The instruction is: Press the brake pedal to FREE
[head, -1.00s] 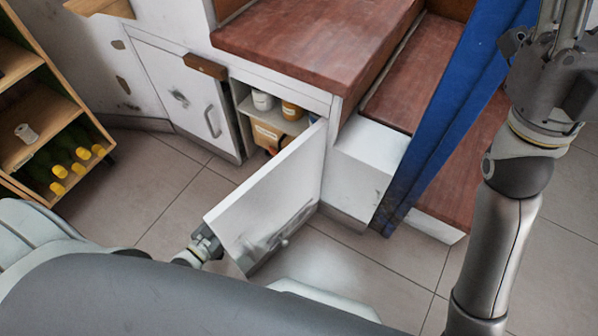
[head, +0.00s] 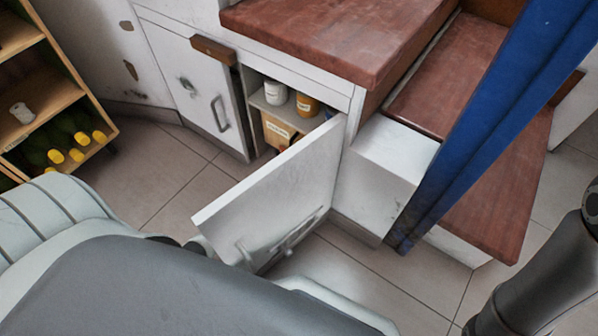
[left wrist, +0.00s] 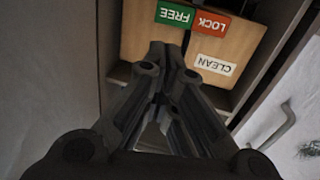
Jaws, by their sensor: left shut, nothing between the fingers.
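A wooden box (head: 272,134) with a pale label stands low in the open cabinet. In the left wrist view the same box (left wrist: 140,42) carries a green FREE label (left wrist: 174,15), a red LOCK label (left wrist: 211,24) and a white CLEAN label (left wrist: 214,65), all upside down. My left gripper (left wrist: 168,62) is shut and empty, with its fingertips just in front of the box below the FREE label in the picture. I cannot make out the brake pedal; the fingers cover part of the box. My right gripper is out of view.
A white cabinet door (head: 275,190) hangs open toward me. Jars (head: 275,93) stand on the shelf above the box. Red-brown steps (head: 340,35) and a blue post (head: 490,120) are to the right. A bottle shelf (head: 60,95) stands at left. Tiled floor between is clear.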

